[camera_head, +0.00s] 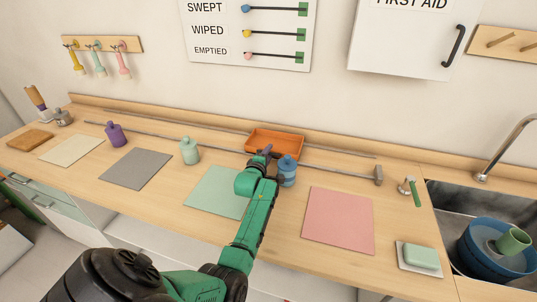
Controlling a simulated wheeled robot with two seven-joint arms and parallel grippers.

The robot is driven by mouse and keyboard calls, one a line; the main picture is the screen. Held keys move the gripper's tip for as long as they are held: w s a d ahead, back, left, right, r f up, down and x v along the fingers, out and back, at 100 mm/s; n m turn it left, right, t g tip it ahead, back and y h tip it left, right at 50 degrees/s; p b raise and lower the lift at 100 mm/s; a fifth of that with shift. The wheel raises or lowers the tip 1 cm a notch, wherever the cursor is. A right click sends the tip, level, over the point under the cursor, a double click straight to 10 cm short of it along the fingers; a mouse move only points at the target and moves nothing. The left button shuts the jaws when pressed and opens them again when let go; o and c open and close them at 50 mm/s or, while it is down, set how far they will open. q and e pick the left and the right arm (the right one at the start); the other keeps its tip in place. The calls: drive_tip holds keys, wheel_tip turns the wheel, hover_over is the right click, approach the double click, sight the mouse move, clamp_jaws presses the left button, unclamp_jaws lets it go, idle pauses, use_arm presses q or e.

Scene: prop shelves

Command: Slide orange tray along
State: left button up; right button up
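The orange tray (282,137) sits toward the back of the wooden counter, on or between two thin grey rails (335,167) that run along the counter. It looks shallow and empty where I can see inside. My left gripper (266,151), small and dark at the end of my green arm, is at the tray's front edge. It covers part of the tray's front wall. I cannot tell whether it touches the tray or whether its fingers are open. My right gripper is out of view.
A blue bottle (287,172) stands just right of my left gripper. A mint bottle (189,151) and a purple bottle (113,134) stand farther left. A grey end block (379,175) is at the rails' right end.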

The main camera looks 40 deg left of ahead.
use_arm(q)
drive_tip(key=shift+r, duration=0.1)
drive_tip(key=shift+s+d, duration=0.15)
drive_tip(key=shift+s, duration=0.2)
drive_tip(key=v, duration=1.4)
drive_tip(key=shift+w, duration=0.1)
drive_tip(key=shift+r, duration=0.1)
